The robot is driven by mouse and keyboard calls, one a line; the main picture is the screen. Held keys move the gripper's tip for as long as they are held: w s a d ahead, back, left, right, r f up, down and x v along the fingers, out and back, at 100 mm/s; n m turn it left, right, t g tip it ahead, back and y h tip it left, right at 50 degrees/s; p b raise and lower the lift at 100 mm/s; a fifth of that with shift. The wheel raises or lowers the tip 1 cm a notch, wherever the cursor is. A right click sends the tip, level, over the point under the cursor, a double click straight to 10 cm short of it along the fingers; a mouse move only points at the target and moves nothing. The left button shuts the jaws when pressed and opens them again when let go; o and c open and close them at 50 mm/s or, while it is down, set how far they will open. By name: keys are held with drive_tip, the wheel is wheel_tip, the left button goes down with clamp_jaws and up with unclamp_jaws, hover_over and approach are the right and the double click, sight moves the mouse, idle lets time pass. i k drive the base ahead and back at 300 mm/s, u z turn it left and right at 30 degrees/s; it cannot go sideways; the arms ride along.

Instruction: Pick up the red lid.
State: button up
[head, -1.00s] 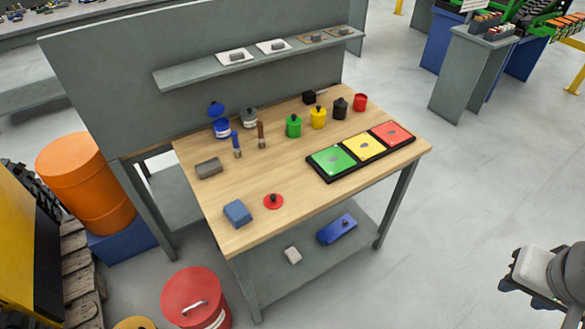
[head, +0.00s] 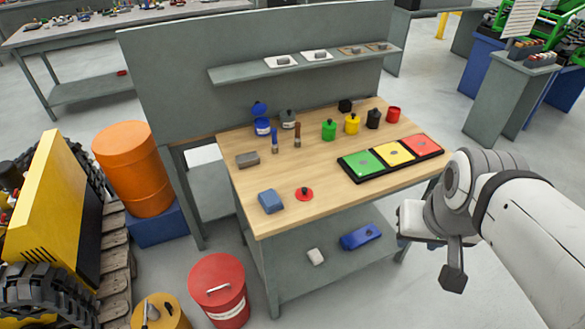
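The red lid (head: 304,195) is a small flat red disc with a dark knob. It lies on the wooden tabletop (head: 262,222) near the front edge, just right of a blue block. My gripper (head: 408,222) is at the right in the head view, beyond the table's front right corner and well apart from the lid. Its fingers are mostly hidden by the wrist, so I cannot tell whether they are open or shut.
A blue block (head: 271,201) sits left of the lid. A black tray (head: 362,178) with green, yellow and red panels lies to its right. Several small jars stand behind.

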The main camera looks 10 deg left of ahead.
sight(302, 194)
drive_tip(key=i, duration=1)
drive_tip(key=u, duration=0.05)
